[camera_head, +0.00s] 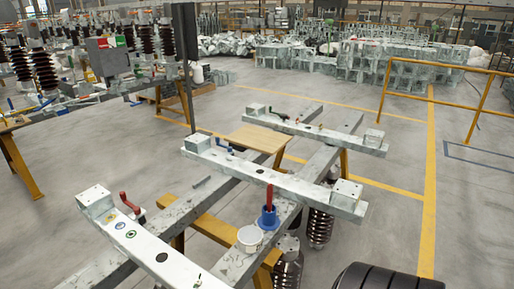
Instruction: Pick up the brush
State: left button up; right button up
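A red upright handle (269,196) stands in a blue cup (268,218) on the grey steel frame, near the middle of the head view. It looks like the brush; its lower end is hidden inside the cup. A white tub (249,239) stands just left of and nearer than the cup. Neither of my grippers shows in this view.
Pale crossbars (272,178) lie over long grey beams (317,160) on yellow trestles (211,225). Brown ribbed insulators (320,228) hang below. Another red handle (125,200) stands at left. A dark ribbed round object (385,279) is cut off at bottom right. Floor is clear at right.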

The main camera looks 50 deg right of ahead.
aim_at(270, 187)
jog(key=z, duration=1.8)
jog(key=u, duration=0.3)
jog(key=l+u, duration=0.25)
jog(key=u, duration=0.2)
jog(key=l+u, duration=0.55)
jog(key=u, duration=0.3)
jog(key=k+l+u, duration=0.15)
jog(key=u, duration=0.25)
jog(key=k+l+u, duration=0.1)
jog(key=l+u, duration=0.15)
jog(key=u, duration=0.2)
jog(key=k+l+u, duration=0.15)
jog(key=u, duration=0.3)
jog(key=k+l+u, duration=0.15)
jog(key=u, duration=0.3)
jog(key=k+l+u, duration=0.2)
jog(key=u, duration=0.25)
jog(key=k+u, duration=0.2)
jog(key=u, duration=0.25)
jog(key=k+l+u, duration=0.3)
jog(key=k, duration=0.2)
jog(key=k+u, duration=0.35)
jog(key=k, duration=0.15)
jog(key=k+l+z, duration=0.2)
jog(key=k+l, duration=0.25)
jog(key=k+l+z, duration=0.2)
jog(key=k+l, duration=0.4)
jog(key=k+l+z, duration=0.2)
jog(key=k+l, duration=0.3)
jog(key=l, duration=0.1)
